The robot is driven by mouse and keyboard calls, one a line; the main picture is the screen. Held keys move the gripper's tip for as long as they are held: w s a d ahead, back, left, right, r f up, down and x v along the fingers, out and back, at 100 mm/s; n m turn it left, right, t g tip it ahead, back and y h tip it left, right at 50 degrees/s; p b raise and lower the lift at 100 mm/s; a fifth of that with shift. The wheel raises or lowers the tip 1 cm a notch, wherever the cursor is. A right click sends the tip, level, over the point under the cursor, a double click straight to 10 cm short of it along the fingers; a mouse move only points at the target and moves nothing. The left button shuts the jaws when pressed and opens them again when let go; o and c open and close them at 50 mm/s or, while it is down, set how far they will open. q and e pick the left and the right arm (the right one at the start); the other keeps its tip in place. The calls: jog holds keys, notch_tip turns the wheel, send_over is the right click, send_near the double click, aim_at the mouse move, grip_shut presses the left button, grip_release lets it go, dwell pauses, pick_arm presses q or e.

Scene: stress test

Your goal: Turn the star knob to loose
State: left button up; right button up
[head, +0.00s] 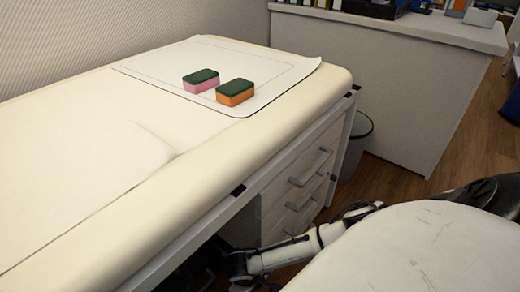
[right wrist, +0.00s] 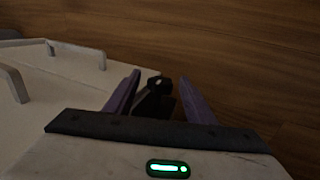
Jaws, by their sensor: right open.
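I cannot make out a star knob for sure in either view. In the right wrist view my right gripper (right wrist: 160,76) is open, with its two purple fingers apart. A small black part (right wrist: 154,98) with a light spot or hole near its top shows between the fingers. I cannot tell what it is or whether the fingers touch it. In the head view my right arm reaches in from the right, low beside the padded bench (head: 240,150). Its far end is lost among dark shapes under the bench edge. My left gripper is not in view.
A pink sponge (head: 202,86) and an orange sponge (head: 235,98), both green-topped, lie on a white sheet (head: 165,69) on the bench. Below are drawers (head: 300,185) with handles. A bin (head: 355,145) and a white counter (head: 400,85) stand behind. Wooden floor is visible.

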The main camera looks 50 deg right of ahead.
jog(key=c, duration=1)
jog(key=shift+w+a+r+p, duration=0.1)
jog(key=shift+w+r+p, duration=0.1)
jog(key=shift+p, duration=0.45)
jog(key=shift+c, duration=0.2)
jog(key=p, duration=0.1)
jog(key=h+p, duration=0.1)
jog(key=p, duration=0.1)
jog(key=shift+s+a+f+h, duration=0.1)
jog(key=shift+s+a+h, duration=0.05)
jog(key=shift+a+h, duration=0.15)
jog(key=shift+f+h+b, duration=0.35)
jog(key=shift+h+b, duration=0.35)
jog(key=shift+h, duration=0.1)
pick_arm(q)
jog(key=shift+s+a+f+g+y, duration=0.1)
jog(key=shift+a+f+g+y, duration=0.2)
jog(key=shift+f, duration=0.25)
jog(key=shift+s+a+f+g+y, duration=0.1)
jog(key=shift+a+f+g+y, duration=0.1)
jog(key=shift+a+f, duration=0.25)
pick_arm(e)
jog(key=shift+r+h, duration=0.1)
jog(key=shift+h, duration=0.4)
jog(key=o, duration=1)
jog(key=shift+s, duration=0.1)
jog(key=shift+o, duration=0.2)
